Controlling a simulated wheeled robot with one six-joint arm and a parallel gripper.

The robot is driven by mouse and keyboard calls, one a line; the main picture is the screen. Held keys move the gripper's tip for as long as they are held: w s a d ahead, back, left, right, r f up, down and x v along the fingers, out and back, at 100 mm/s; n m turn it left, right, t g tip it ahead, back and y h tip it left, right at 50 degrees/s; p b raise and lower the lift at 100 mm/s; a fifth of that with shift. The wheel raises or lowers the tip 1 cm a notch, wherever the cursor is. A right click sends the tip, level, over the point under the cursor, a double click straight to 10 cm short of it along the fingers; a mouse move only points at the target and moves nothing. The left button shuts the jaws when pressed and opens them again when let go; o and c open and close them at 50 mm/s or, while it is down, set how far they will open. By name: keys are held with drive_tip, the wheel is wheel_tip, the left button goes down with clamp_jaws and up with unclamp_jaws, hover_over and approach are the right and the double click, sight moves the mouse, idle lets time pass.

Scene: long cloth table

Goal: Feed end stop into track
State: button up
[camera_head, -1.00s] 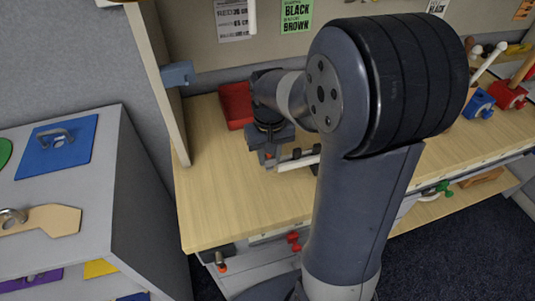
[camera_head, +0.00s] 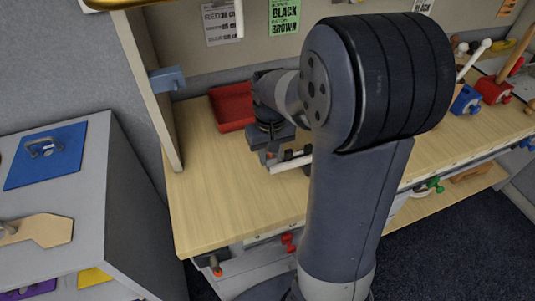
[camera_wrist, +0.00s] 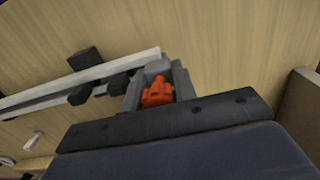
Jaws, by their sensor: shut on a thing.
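My gripper (camera_wrist: 157,90) points down at the wooden tabletop and is shut on an orange end stop (camera_wrist: 157,94), which shows between its grey fingers. The track (camera_wrist: 70,87) has pale parallel rails with dark blocks on and beside them. It runs in from the left of the wrist view, and its near end is right beside the gripper. I cannot tell whether the end stop touches the rails. In the head view my gripper (camera_head: 270,154) is low over the table, with the track (camera_head: 290,163) just to its right, partly hidden by my arm.
A red tray (camera_head: 232,108) lies behind the gripper by the back panel. A wooden side panel (camera_head: 150,95) with a blue-grey bracket (camera_head: 167,78) stands at left. The tabletop's front left (camera_head: 215,205) is clear. Blue (camera_head: 466,99) and red (camera_head: 494,90) blocks with handles stand far right.

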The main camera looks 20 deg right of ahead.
drive_tip(key=shift+d, duration=1.05)
drive_tip(key=o, duration=1)
wheel_tip(320, 180, up, 11)
drive_tip(key=shift+f, duration=0.1)
wheel_tip(320, 180, down, 11)
drive_tip(key=shift+r, duration=0.15)
drive_tip(key=shift+a, duration=0.3)
